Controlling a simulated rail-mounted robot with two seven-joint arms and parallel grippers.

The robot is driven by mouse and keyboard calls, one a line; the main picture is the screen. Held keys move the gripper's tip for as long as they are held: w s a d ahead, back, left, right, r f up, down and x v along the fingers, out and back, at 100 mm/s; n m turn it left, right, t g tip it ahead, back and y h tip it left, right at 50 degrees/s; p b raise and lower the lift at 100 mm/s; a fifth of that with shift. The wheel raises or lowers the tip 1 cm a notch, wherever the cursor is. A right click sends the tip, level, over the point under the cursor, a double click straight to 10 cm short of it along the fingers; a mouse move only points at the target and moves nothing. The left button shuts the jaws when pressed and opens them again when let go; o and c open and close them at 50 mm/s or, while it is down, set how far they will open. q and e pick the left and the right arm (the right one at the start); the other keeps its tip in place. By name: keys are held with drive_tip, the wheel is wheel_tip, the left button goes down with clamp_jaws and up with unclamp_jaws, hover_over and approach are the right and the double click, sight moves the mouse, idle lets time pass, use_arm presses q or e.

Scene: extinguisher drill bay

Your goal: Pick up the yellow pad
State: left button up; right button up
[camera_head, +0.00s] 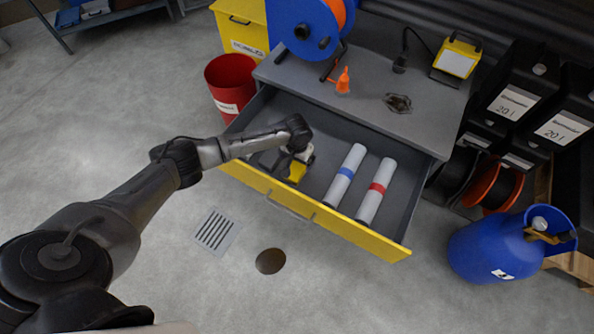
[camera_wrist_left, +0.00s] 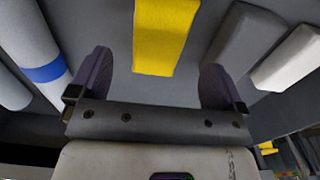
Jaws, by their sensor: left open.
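The yellow pad (camera_head: 297,173) lies in the open drawer, at its left part, partly hidden by my left gripper (camera_head: 287,162). In the left wrist view the yellow pad (camera_wrist_left: 164,36) is a flat block with its near end just ahead of the gap between the fingers of my left gripper (camera_wrist_left: 157,62). The fingers stand wide apart, one to each side of the pad's line, with nothing between them that I can see gripped. Whether the fingertips are level with the pad cannot be told. My right gripper is not in view.
The grey drawer (camera_head: 333,188) has a yellow front. A grey pad (camera_wrist_left: 243,40) and a white pad (camera_wrist_left: 288,60) lie right of the yellow one. Blue-banded (camera_head: 346,175) and red-banded (camera_head: 377,191) white tubes lie in the drawer. The worktop (camera_head: 370,113) overhangs behind.

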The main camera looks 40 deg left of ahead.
sight(297, 167)
use_arm(q)
drive_tip(key=shift+d+f+b, duration=0.1)
drive_tip(key=shift+f+b, duration=1.35)
drive_tip(key=shift+f, duration=1.6)
drive_tip(key=shift+c, duration=0.4)
drive_tip(key=shift+c, duration=0.7)
drive_tip(key=c, duration=0.8)
drive_tip(key=shift+r, duration=0.1)
wheel_tip(297, 167, up, 5)
drive_tip(key=p, duration=0.3)
drive_tip(key=d+r+p, duration=0.1)
drive_tip(key=d+r, duration=0.2)
drive_tip(key=d, duration=0.2)
drive_tip(key=s+d+r+p, duration=0.1)
drive_tip(key=d+r+p, duration=0.1)
drive_tip(key=d, duration=0.4)
drive_tip(key=shift+s+d+r, duration=0.3)
drive_tip(key=shift+r, duration=0.15)
